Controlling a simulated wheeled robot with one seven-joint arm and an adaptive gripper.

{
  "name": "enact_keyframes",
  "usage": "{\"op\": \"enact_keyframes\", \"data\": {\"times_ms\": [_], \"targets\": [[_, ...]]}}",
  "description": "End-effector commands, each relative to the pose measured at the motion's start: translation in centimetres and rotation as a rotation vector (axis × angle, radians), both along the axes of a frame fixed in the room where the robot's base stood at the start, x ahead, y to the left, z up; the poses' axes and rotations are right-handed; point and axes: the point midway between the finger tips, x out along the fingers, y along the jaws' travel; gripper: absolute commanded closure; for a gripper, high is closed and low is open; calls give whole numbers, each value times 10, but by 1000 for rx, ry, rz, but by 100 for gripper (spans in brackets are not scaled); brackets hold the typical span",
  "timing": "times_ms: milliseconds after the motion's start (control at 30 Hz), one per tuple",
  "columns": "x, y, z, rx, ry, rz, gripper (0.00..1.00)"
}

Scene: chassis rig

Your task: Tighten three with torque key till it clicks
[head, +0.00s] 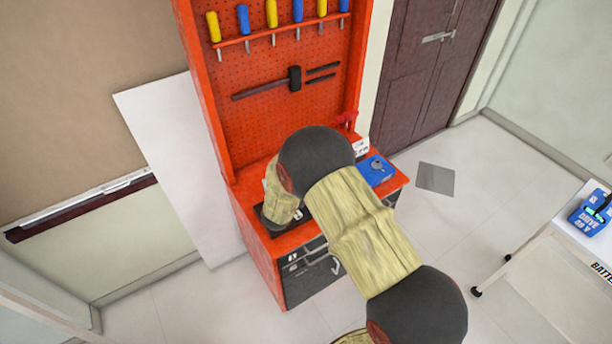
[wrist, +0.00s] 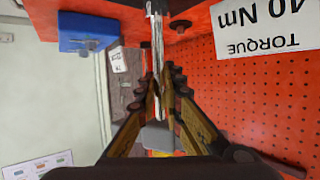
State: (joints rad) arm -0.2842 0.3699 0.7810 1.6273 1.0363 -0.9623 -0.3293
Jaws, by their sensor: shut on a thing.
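My gripper (wrist: 160,82) is shut on a silver metal shaft, which looks like the torque key (wrist: 158,40). The shaft runs between the fingers toward the red surface at the top of the wrist view, where a dark round part (wrist: 180,25) shows beside it. I cannot tell whether the key's end sits on a fastener. In the head view my arm hides the gripper and the key. A blue block with a dark knob (wrist: 82,45) is at the upper left of the wrist view; a blue plate (head: 378,172) lies on the bench's right side.
A sign reading TORQUE 40 Nm (wrist: 262,27) appears upside down. A white cart (head: 560,250) carrying a blue battery unit (head: 590,215) stands at right. Floor between is open.

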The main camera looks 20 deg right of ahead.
Motion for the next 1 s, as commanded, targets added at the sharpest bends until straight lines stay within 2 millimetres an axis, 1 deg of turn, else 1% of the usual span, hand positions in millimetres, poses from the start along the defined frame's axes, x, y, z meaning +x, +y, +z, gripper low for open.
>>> {"op": "enact_keyframes", "data": {"times_ms": [33, 167, 1000], "targets": [[3, 2, 5, 1, -9, -10, 100], [4, 1, 6, 0, -11, -42, 100], [3, 1, 5, 1, -9, -274, 100]]}}
